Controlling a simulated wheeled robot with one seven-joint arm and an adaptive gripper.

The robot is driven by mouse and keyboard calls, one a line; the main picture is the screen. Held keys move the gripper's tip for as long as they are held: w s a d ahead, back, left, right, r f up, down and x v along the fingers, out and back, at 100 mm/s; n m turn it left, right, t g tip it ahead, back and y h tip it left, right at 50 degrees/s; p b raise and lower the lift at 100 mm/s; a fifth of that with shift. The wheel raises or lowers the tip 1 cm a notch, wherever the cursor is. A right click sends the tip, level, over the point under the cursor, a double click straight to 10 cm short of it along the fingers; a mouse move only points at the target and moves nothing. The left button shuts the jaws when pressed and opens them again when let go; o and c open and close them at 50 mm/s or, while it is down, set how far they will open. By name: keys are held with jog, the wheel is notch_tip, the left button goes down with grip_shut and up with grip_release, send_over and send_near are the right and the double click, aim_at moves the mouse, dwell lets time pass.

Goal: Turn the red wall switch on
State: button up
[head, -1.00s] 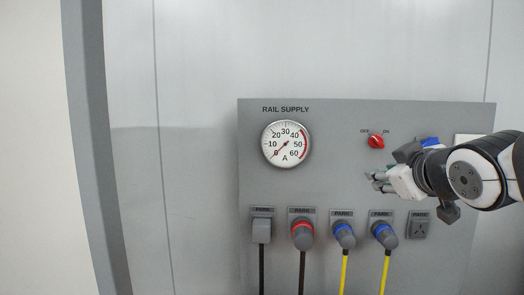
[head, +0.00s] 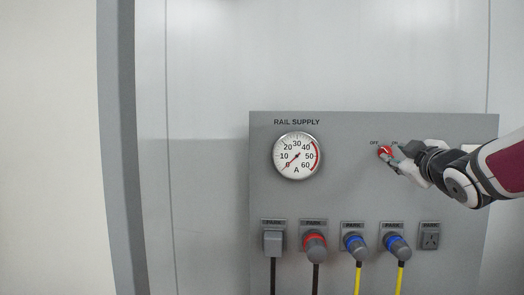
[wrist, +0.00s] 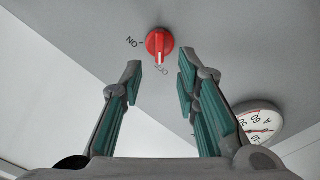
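The red wall switch (head: 385,151) is a round rotary knob on the grey panel, between the OFF and ON labels. In the wrist view the knob (wrist: 159,43) shows a white pointer mark directed at the partly covered OFF label; the ON label (wrist: 132,42) is off to the left. My gripper (head: 394,161) is at the switch from the lower right and covers part of it. In the wrist view my gripper (wrist: 161,64) is open, its two green-padded fingers spread, with the knob just beyond and between the tips. No contact can be made out.
The panel around the switch is clear.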

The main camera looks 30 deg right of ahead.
aim_at(387, 152)
jog(key=shift+x, duration=2.85)
grip_shut()
